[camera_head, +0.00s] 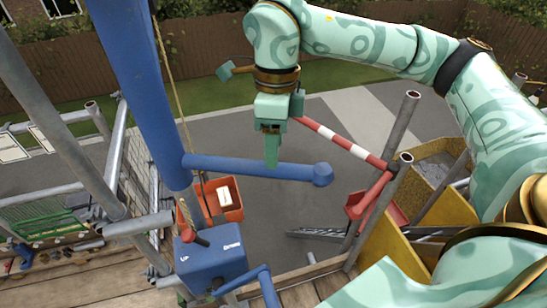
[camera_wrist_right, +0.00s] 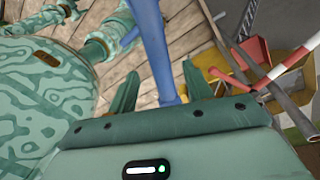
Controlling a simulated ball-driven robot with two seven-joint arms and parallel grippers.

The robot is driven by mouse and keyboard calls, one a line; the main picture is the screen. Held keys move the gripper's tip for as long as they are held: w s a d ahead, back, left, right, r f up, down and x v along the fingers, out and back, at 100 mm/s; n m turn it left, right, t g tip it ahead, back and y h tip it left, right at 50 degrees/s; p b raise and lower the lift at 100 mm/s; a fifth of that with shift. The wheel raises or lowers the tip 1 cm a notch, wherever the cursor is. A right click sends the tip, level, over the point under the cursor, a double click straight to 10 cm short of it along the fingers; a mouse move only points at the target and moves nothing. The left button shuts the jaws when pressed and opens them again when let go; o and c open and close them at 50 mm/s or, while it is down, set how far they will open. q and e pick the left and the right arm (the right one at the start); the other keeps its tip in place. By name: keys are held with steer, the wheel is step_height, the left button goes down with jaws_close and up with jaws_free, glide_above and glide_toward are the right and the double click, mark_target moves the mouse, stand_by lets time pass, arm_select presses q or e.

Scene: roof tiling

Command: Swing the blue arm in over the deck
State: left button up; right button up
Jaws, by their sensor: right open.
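The blue arm (camera_head: 240,167) is a level bar that runs right from the thick blue post (camera_head: 137,80) and ends in a rounded knob (camera_head: 323,174). In the head view it points out over the grey pavement, beyond the plank deck (camera_head: 95,288). My right gripper (camera_head: 271,155) points down at the bar, between its middle and the knob. In the right wrist view the blue arm (camera_wrist_right: 152,45) passes between the two parted green fingers. Whether either finger touches it, I cannot tell.
A blue winch box (camera_head: 212,262) with a crank stands at the deck edge below the post. An orange crate (camera_head: 220,198) hangs beneath the arm. Scaffold poles (camera_head: 383,165), a red-white bar (camera_head: 342,140) and a yellow bin (camera_head: 392,240) stand to the right.

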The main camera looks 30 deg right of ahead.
steer(key=shift+s+a+f+p, duration=0.15)
steer(key=shift+s+f, duration=0.05)
steer(key=shift+f, duration=0.9)
steer(key=shift+s+a+f+p, duration=0.1)
steer(key=shift+s+f+p, duration=0.05)
steer(key=shift+f, duration=0.95)
jaws_close()
